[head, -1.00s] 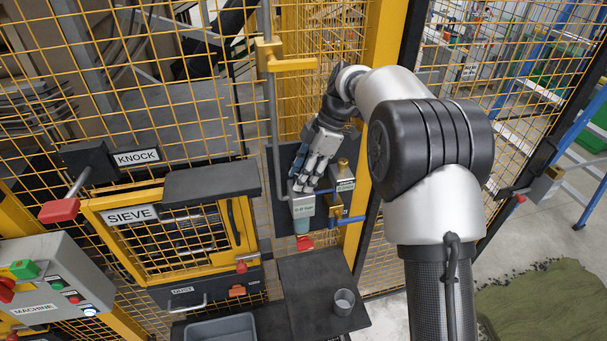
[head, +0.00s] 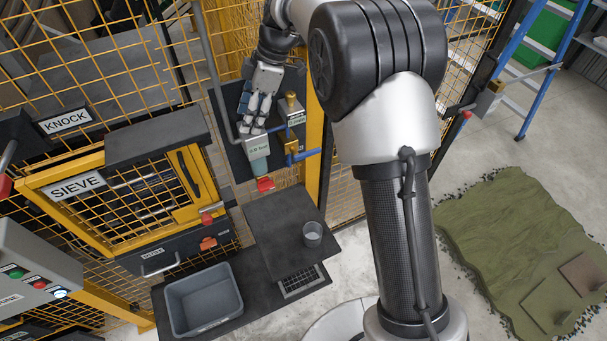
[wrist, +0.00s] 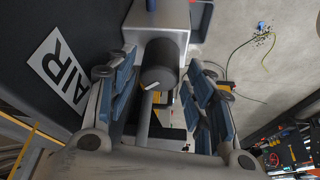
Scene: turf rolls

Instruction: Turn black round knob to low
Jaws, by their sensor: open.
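In the wrist view a black round knob (wrist: 159,58) with a short white mark at its lower edge sits on a grey metal body (wrist: 157,24). My gripper (wrist: 163,84) is open, with blue-padded fingers on the left and right of the knob. I see no clear contact between the pads and the knob. In the head view my gripper (head: 250,122) is at the dark panel, just above a grey labelled unit (head: 257,148). The knob cannot be made out there, and I cannot read any low setting.
A white AIR label (wrist: 59,66) is on the dark panel. Brass and blue fittings (head: 292,150) are close right of my gripper. The yellow SIEVE cabinet (head: 120,200) stands left. A grey bin (head: 204,298) and a clear cup (head: 312,233) are below.

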